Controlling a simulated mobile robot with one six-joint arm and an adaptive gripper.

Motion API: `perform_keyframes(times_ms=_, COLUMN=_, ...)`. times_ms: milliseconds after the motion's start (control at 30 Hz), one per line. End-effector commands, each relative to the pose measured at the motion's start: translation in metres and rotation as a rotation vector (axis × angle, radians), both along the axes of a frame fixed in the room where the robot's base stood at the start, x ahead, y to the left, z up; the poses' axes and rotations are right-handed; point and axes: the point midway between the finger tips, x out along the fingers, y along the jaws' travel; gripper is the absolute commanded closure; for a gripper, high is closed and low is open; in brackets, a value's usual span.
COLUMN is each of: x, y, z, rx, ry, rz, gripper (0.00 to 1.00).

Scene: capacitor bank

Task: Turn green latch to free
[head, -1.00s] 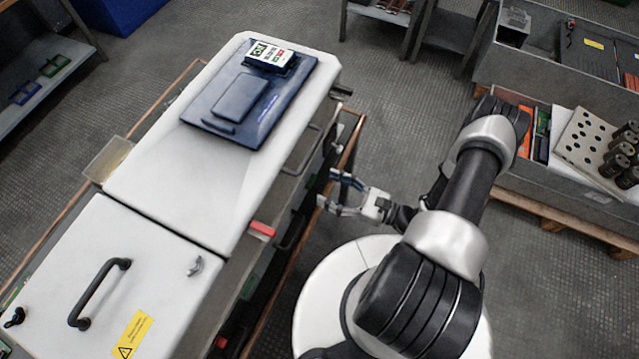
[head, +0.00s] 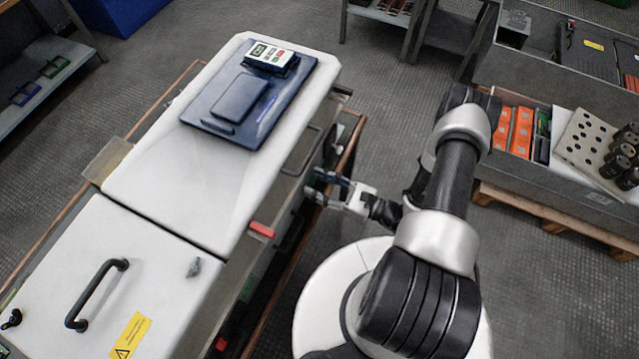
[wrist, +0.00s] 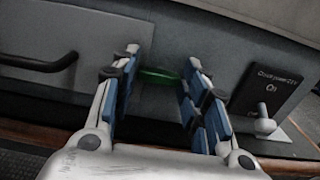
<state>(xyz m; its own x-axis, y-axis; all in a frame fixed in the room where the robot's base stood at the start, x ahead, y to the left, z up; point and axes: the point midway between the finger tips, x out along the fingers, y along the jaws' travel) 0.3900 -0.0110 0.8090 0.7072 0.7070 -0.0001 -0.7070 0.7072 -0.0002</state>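The green latch (wrist: 160,75) shows in the wrist view on the grey cabinet side, lying level between my two fingers and a little beyond their tips. My gripper (wrist: 157,85) is open, its blue-padded fingers on either side of the latch with gaps to it. In the head view my gripper (head: 318,185) is at the right side of the white-topped cabinet (head: 170,190). The latch cannot be made out in the head view. I cannot tell whether the fingertips touch the cabinet side.
In the wrist view, a dark bar handle (wrist: 40,64) is at the left and a black labelled panel (wrist: 268,90) with a grey lever (wrist: 264,120) at the right. A red tab (head: 262,230) sits on the cabinet edge. Open floor lies behind my gripper.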

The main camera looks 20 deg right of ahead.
Motion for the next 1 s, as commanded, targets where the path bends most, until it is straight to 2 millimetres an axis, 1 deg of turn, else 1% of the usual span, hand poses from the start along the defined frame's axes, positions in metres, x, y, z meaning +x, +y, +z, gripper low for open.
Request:
perform_keyframes(times_ms=33, x=0.0, y=0.0, z=-0.0001, rx=0.0, ry=0.0, rz=0.0, gripper=0.65)
perform_keyframes(times_ms=333, x=-0.0001, y=0.0, z=-0.0001, rx=0.0, ry=0.0, rz=0.0, gripper=0.84)
perform_keyframes(times_ms=667, x=-0.0004, y=0.0002, z=-0.0001, rx=-0.035, ry=-0.035, rz=0.0, gripper=0.84)
perform_keyframes(times_ms=867, x=-0.0008, y=0.0006, z=-0.0002, rx=-0.119, ry=-0.119, rz=0.0, gripper=0.84)
perform_keyframes(times_ms=1000, x=-0.0011, y=0.0011, z=-0.0004, rx=-0.204, ry=-0.204, rz=0.0, gripper=0.84)
